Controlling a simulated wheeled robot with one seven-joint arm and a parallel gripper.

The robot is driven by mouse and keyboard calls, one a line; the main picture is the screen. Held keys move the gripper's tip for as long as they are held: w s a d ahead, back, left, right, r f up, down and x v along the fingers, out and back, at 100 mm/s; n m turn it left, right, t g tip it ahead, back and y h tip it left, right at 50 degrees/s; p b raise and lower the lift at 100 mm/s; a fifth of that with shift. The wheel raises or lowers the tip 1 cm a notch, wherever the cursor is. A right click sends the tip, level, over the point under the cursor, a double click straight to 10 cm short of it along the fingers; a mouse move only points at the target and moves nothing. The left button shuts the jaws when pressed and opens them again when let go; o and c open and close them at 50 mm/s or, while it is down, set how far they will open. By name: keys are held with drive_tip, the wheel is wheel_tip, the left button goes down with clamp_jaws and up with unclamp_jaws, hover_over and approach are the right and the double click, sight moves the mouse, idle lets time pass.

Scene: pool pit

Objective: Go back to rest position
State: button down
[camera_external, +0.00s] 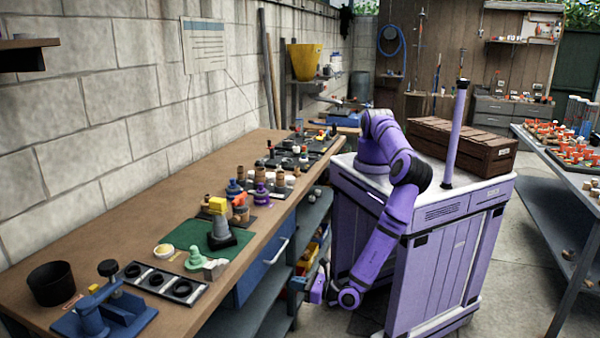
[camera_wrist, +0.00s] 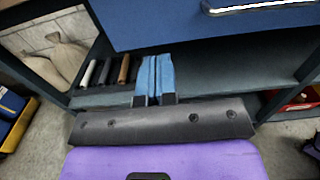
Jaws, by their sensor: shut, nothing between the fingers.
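My gripper (camera_wrist: 154,76) shows in the wrist view with its two blue fingers side by side, shut and empty. It faces the lower shelf (camera_wrist: 210,78) under the workbench, below a blue drawer (camera_wrist: 210,25). In the external view my purple arm hangs down from my base, bent low at the front of the bench. The gripper end (camera_external: 318,290) is beside the bench's shelves, below the benchtop. The fingers are hard to make out there.
The workbench (camera_external: 150,222) carries several small parts and fixtures along the wall. In the wrist view, several rods (camera_wrist: 105,72) lie on the shelf and sacks (camera_wrist: 65,55) stand at left. A red bin (camera_wrist: 300,100) is at right. Another table (camera_external: 555,158) stands at the far right.

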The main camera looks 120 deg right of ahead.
drive_tip(key=shift+s+a, duration=0.25)
drive_tip(key=s+d+r+m+g+y, duration=0.15)
drive_tip(key=d+r+m+g, duration=0.4)
drive_tip(key=r, duration=0.75)
drive_tip(key=d+r+m+g+y, duration=0.3)
drive_tip(key=d+r+m, duration=0.3)
drive_tip(key=d+r, duration=0.55)
drive_tip(key=s+d+r+m+g+y, duration=0.15)
drive_tip(key=d+r+m+g, duration=0.35)
drive_tip(key=r, duration=1)
drive_tip(key=s+d+r+m+t+y, duration=0.2)
drive_tip(key=s+d+r+m+y, duration=0.35)
drive_tip(key=s+d+r, duration=0.6)
drive_tip(key=s+r+m+t, duration=0.2)
drive_tip(key=s, duration=0.7)
drive_tip(key=s+r+m+t+y, duration=0.1)
drive_tip(key=s+r+m+t, duration=0.1)
drive_tip(key=s, duration=0.8)
drive_tip(key=shift+s+d+r+m, duration=0.15)
drive_tip(key=shift+d+r+m, duration=0.25)
drive_tip(key=shift+r+m, duration=0.1)
